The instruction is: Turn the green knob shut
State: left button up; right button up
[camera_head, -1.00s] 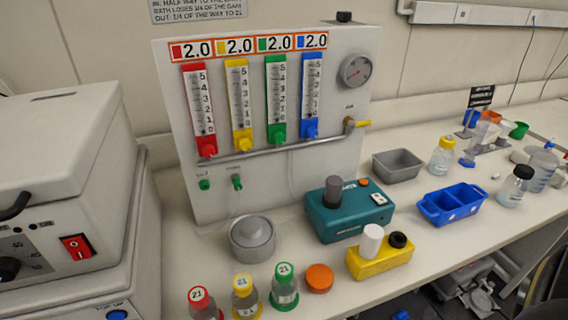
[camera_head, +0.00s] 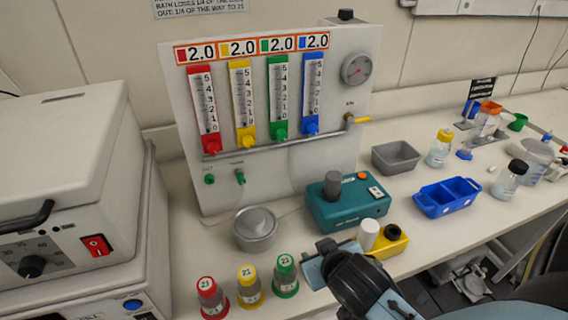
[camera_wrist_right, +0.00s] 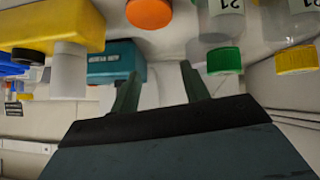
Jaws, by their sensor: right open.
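The green knob (camera_head: 280,131) sits at the foot of the green-backed flow tube (camera_head: 278,95) on the grey gas panel, between the yellow knob (camera_head: 248,137) and the blue knob (camera_head: 311,126). The label above the green tube reads 2.0. My right gripper (camera_head: 316,262) is low at the front of the bench, well below and apart from the green knob. Its two fingers also show in the right wrist view (camera_wrist_right: 160,88), spread with nothing between them. The knob is not in that wrist view. My left gripper is not in view.
Bottles with red, yellow and green caps (camera_head: 285,278) stand just left of my right gripper. A teal device (camera_head: 345,212) and a yellow block (camera_head: 395,244) are behind and beside it. A grey round pot (camera_head: 256,229) stands before the panel. A white machine (camera_head: 62,190) fills the left.

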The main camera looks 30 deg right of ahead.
jog(key=w+d+r+m+t+h, duration=0.1)
jog(key=w+d+r+t, duration=0.25)
jog(key=w+r, duration=0.25)
jog(key=t, duration=0.5)
send_near(283, 138)
jog(key=p+x, duration=0.2)
jog(key=x, duration=0.7)
jog(key=shift+w+p, duration=0.25)
jog(key=shift+p, duration=0.05)
jog(key=shift+c, duration=0.4)
jog(key=c, duration=0.9)
